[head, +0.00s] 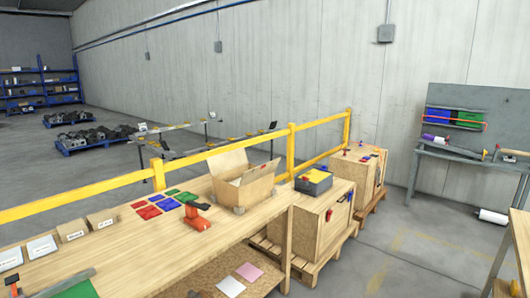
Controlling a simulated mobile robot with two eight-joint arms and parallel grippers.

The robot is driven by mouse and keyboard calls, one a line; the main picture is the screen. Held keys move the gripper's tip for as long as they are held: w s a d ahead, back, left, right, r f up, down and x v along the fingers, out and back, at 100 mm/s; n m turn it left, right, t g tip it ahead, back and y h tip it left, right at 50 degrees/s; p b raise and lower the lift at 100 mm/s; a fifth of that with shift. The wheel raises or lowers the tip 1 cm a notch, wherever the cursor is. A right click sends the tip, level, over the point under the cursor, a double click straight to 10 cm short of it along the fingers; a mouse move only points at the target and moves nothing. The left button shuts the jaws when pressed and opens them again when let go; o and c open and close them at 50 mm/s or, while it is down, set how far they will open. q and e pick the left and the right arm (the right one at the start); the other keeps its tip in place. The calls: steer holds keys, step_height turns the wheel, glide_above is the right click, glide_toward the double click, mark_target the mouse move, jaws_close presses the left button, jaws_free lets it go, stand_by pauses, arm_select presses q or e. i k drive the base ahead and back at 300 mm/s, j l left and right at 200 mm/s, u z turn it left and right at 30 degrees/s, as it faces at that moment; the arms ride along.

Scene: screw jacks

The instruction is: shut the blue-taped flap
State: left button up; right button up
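An open cardboard box (258,188) stands on the right end of the long wooden table (150,248). Several of its flaps stand up or lean outward. The tall back-left flap (227,161) rises above the rim, and a front-left flap (227,189) leans out toward the table. I cannot make out blue tape on any flap at this size. The inside of the box is mostly hidden. I see neither of my grippers in the head view.
A red-orange screw jack (195,220) stands left of the box, near red, blue and green cards (168,203). A yellow rail (100,183) runs behind the table. Wooden crates (318,218) on pallets stand to the right. Open floor (400,262) lies before the workbench.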

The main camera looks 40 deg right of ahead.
mark_target(222, 162)
steer(key=i+l+z, duration=0.15)
steer(key=i+z, duration=0.35)
steer(key=i+j+z, duration=0.1)
steer(key=i+z, duration=0.4)
steer(key=i, duration=0.2)
steer(key=i+j+u, duration=0.1)
steer(key=i, duration=0.8)
